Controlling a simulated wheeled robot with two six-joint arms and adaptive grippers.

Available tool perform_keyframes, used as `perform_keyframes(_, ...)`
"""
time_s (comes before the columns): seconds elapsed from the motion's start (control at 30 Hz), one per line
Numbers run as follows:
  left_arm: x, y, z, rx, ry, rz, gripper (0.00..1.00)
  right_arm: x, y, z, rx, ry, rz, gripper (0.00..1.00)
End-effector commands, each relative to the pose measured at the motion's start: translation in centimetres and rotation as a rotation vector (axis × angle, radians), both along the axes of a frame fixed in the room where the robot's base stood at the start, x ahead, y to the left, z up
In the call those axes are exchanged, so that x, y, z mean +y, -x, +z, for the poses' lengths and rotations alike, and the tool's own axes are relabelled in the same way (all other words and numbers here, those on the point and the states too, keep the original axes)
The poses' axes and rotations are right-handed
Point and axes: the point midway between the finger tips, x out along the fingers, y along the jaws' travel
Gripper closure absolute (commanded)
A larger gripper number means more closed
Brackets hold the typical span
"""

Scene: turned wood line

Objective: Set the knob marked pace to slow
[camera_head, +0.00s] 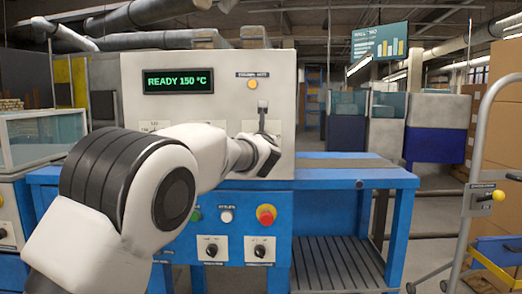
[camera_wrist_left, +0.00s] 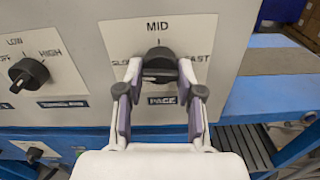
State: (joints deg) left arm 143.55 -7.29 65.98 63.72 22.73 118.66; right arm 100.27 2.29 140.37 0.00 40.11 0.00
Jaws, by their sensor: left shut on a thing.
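The pace knob (camera_wrist_left: 160,57) is a black knob on the pale panel. The word PACE is on a dark plate below it, MID is above it, FAST is to its right, and a word partly covered by my finger is to its left. My left gripper (camera_wrist_left: 161,78) has one finger on each side of the knob and is shut on it. I cannot tell clearly where the knob points. In the head view my left gripper (camera_head: 262,156) is against the panel's lower right, and my arm hides the knob. My right gripper is not in view.
Another black knob (camera_wrist_left: 28,75), with LOW and HIGH labels, is to the left. The display (camera_head: 179,80) reads READY 150 °C. A lever (camera_head: 262,110) stands just above my gripper. A red button (camera_head: 266,214) and two lower knobs are on the blue front below.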

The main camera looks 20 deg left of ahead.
Motion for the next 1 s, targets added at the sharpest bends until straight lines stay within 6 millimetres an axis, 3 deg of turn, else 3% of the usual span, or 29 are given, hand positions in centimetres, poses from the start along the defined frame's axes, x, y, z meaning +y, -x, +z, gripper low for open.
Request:
perform_keyframes(0.2,0.00,0.00,-0.04,-0.025,0.081,0.001,0.98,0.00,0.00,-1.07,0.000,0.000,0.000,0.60)
perform_keyframes(0.77,-0.03,-0.01,0.09,-0.033,0.112,0.000,0.98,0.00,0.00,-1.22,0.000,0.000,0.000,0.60)
perform_keyframes(0.8,-0.03,-0.01,0.09,-0.033,0.112,0.000,0.49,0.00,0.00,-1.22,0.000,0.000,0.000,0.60)
perform_keyframes(0.83,-0.03,-0.01,0.08,-0.033,0.112,0.000,0.39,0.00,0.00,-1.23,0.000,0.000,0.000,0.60)
perform_keyframes(1.0,-0.03,-0.02,0.04,-0.032,0.111,0.000,0.38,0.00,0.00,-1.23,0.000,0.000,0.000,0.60)
